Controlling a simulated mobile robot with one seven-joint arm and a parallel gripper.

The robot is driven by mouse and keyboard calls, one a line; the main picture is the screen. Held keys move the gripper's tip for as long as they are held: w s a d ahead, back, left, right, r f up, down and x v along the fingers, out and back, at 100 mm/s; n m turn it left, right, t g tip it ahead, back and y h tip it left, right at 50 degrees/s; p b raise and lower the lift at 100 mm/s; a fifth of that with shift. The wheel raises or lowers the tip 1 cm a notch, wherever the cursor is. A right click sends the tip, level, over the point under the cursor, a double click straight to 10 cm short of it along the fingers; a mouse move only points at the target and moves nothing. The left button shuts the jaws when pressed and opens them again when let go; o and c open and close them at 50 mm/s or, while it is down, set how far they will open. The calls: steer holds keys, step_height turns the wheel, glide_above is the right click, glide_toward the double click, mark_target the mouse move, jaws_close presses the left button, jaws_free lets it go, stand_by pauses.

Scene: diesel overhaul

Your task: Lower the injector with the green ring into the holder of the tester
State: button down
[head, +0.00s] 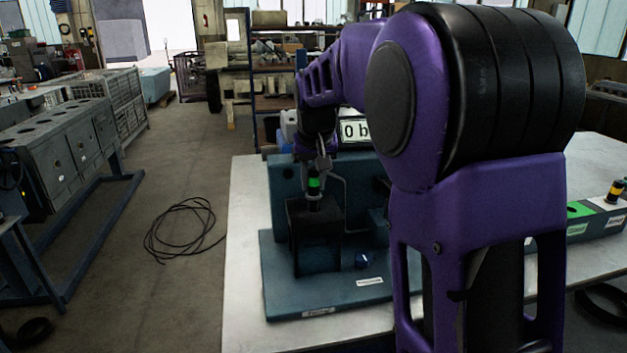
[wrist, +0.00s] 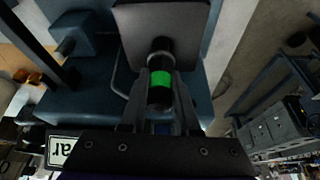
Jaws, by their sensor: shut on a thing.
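The injector with the green ring (head: 314,184) stands about upright over the black holder (head: 316,235) of the blue-green tester (head: 285,195). My gripper (head: 320,163) is shut on the injector from above. In the wrist view, the fingers (wrist: 161,78) lie on both sides of the injector's green ring (wrist: 160,79), and its dark lower end meets the face of the holder (wrist: 185,24). How deep the lower end sits in the holder is hidden.
At right, a rack (head: 597,219) holds an injector with a yellow ring (head: 615,190). My arm hides the table's middle. A cable (head: 185,230) lies on the floor.

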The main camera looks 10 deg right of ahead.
steer(key=shift+f, duration=0.15)
steer(key=shift+f+b, duration=0.95)
steer(key=shift+f, duration=0.25)
steer(key=c, duration=0.6)
jaws_free()
steer(key=shift+o, duration=0.3)
steer(key=o, duration=0.4)
steer(key=shift+r, duration=0.1)
